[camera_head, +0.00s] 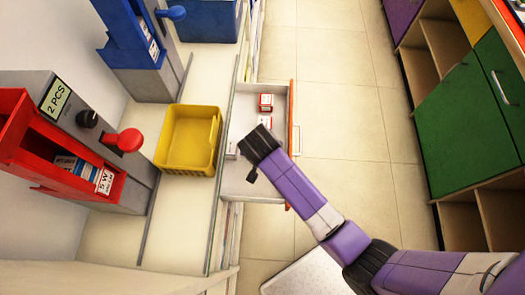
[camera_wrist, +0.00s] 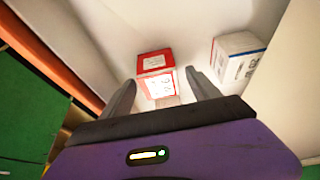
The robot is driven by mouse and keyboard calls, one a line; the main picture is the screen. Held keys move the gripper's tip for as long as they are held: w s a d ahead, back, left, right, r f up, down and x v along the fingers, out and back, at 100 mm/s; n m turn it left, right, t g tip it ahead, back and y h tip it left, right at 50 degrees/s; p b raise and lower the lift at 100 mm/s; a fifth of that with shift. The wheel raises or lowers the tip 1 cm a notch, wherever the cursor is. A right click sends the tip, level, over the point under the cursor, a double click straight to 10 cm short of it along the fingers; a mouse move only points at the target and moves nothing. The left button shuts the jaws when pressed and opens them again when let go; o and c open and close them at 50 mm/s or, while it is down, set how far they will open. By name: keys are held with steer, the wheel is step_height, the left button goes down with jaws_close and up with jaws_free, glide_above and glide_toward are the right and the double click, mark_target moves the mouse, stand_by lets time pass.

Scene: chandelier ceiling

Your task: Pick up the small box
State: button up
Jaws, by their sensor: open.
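Several small boxes lie in an open white drawer (camera_head: 240,108). In the head view, a red-and-white box (camera_head: 266,102) lies near the far end, with another box (camera_head: 264,121) close to my gripper and a pale one (camera_head: 232,149) left of it. My gripper (camera_head: 250,156) is over the drawer. In the wrist view, my gripper (camera_wrist: 162,90) is open, with a red-and-white box (camera_wrist: 155,65) just ahead of and between its fingertips. A white box with blue and red edges (camera_wrist: 238,57) lies to the right. I cannot tell whether the fingers touch anything.
A yellow bin (camera_head: 190,138) stands on the counter left of the drawer. Red (camera_head: 60,150) and blue (camera_head: 130,35) dispensers stand farther left. A green cabinet (camera_head: 465,120) is at the right, with clear tiled floor (camera_head: 345,110) between.

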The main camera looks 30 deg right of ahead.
steer(key=shift+c, duration=0.4)
steer(key=c, duration=1.4)
steer(key=shift+o, duration=0.2)
